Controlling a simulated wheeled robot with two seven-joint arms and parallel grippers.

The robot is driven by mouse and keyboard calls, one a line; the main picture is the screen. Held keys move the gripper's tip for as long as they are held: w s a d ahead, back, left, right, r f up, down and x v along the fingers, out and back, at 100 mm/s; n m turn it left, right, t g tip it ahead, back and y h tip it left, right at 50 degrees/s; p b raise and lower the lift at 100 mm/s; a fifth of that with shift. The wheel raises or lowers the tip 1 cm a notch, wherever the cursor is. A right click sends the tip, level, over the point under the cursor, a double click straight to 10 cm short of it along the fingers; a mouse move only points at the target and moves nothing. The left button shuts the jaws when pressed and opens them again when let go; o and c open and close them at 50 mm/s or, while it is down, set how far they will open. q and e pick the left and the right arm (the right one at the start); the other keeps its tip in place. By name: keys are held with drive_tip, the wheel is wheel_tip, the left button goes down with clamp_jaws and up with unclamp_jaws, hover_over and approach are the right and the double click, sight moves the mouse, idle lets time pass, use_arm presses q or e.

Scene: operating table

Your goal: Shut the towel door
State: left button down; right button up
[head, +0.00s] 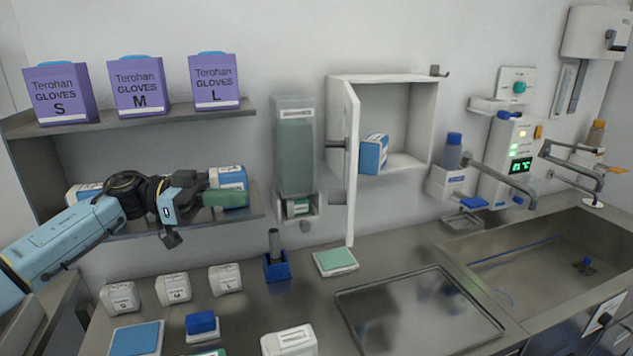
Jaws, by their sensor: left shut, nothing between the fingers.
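The white wall cabinet (428,115) is in the middle of the head view, right of the dispenser. Its white door (352,190) is hinged at the left side and stands wide open, swung out towards me, seen almost edge-on. A blue and white box (373,155) is inside, partly hidden by the door. My left gripper (190,195) is shut and empty, in front of the lower left shelf, well left of the door and not touching it. My right gripper is not in view.
A clear dispenser (296,150) hangs between my left gripper and the door. Purple glove boxes (138,87) stand on the upper shelf (190,112). Below are a blue holder (277,268), a green-topped pack (336,261), a metal tray (420,310) and a sink (560,255).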

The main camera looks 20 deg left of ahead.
use_arm(q)
drive_tip(key=s+p+x, duration=0.1)
drive_tip(key=p+x, duration=0.1)
drive_tip(key=x, duration=1.1)
drive_tip(key=shift+s+d+r, duration=0.2)
drive_tip(key=shift+d+r, duration=0.3)
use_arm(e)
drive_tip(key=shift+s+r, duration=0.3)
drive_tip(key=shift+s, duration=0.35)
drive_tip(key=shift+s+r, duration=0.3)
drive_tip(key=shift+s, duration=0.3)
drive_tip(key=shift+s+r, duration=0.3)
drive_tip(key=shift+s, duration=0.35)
